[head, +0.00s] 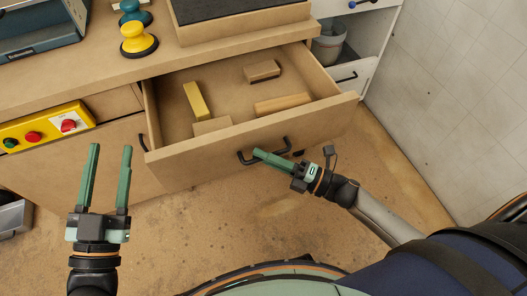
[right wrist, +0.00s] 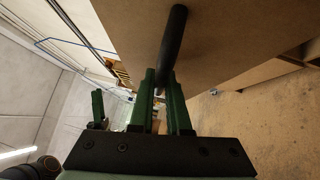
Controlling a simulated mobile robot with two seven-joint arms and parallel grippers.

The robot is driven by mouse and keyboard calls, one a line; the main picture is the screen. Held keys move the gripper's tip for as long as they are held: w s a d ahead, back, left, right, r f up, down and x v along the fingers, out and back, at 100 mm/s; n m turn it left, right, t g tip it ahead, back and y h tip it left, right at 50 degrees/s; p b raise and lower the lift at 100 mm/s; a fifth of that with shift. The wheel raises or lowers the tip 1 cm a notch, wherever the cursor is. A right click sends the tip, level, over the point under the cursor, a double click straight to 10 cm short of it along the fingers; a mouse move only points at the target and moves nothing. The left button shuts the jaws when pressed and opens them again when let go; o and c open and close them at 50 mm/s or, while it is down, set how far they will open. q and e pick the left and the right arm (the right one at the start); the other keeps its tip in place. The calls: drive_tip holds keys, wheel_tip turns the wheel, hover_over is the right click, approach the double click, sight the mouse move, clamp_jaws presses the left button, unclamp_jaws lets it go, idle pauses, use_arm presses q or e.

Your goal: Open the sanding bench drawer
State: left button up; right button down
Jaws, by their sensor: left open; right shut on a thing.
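The sanding bench drawer (head: 184,164) is pulled out from the bench in the head view, with its inside showing. Several blocks lie in it, among them a yellow block (head: 195,102) and a brown block (head: 262,71). My right gripper (head: 259,153) is shut on the black drawer handle (head: 241,157) at the drawer front. In the right wrist view the handle (right wrist: 176,40) runs between the green fingers (right wrist: 162,90). My left gripper (head: 109,162) is open and empty, left of the drawer and apart from it.
A control box (head: 45,125) with buttons is on the bench front at the left. A yellow sander (head: 138,39) stands on the bench top (head: 95,68). A white cabinet (head: 372,38) stands right of the bench. The floor (head: 225,235) before the drawer is clear.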

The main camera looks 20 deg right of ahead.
use_arm(q)
drive_tip(key=shift+f, duration=0.15)
use_arm(e)
drive_tip(key=c, duration=0.9)
unclamp_jaws()
drive_tip(key=shift+s, duration=0.1)
use_arm(q)
drive_tip(key=f, duration=0.1)
drive_tip(key=f+g+y, duration=0.1)
drive_tip(key=f+n, duration=0.1)
drive_tip(key=shift+w+a+f+g+p, duration=0.15)
drive_tip(key=shift+w+f+g+p, duration=0.15)
drive_tip(key=shift+f+p, duration=0.1)
use_arm(e)
drive_tip(key=v, duration=1.2)
drive_tip(key=shift+s+d+f, duration=0.1)
drive_tip(key=shift+s+d, duration=0.05)
drive_tip(key=shift+d, duration=0.1)
use_arm(q)
drive_tip(key=shift+r, duration=0.1)
